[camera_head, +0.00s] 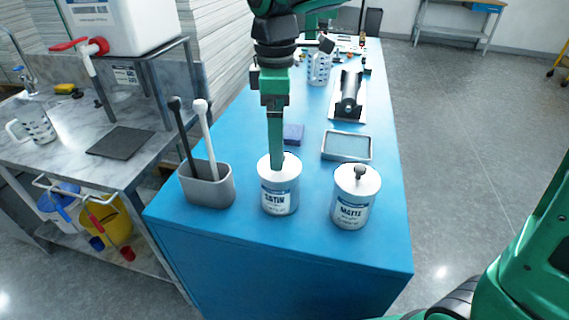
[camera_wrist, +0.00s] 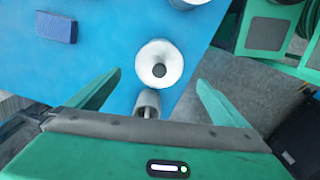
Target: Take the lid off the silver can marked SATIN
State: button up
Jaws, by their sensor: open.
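The silver can marked SATIN (camera_head: 279,196) stands upright on the blue bench. Its pale lid with a dark round knob shows in the wrist view (camera_wrist: 159,65). The lid is on the can. In the head view the knob is hidden behind my gripper. My gripper (camera_head: 277,163) points down over the lid, open and empty. In the wrist view its fingers (camera_wrist: 159,78) are spread to either side, with the knob lying between their tips in the picture. I cannot tell how far above the knob they are.
The MATTE can (camera_head: 352,210) with its knobbed lid stands close to the right. A grey caddy (camera_head: 207,186) with two upright handles stands close to the left. A blue block (camera_head: 293,134) and a grey tray (camera_head: 346,146) lie behind. The bench front is clear.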

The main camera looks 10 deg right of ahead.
jog(key=shift+s+a+f, duration=0.1)
jog(key=shift+a+f, duration=0.05)
jog(key=shift+f, duration=0.45)
jog(key=f, duration=0.4)
jog(key=shift+d, duration=0.35)
jog(key=shift+f, duration=0.55)
jog(key=c, duration=1.1)
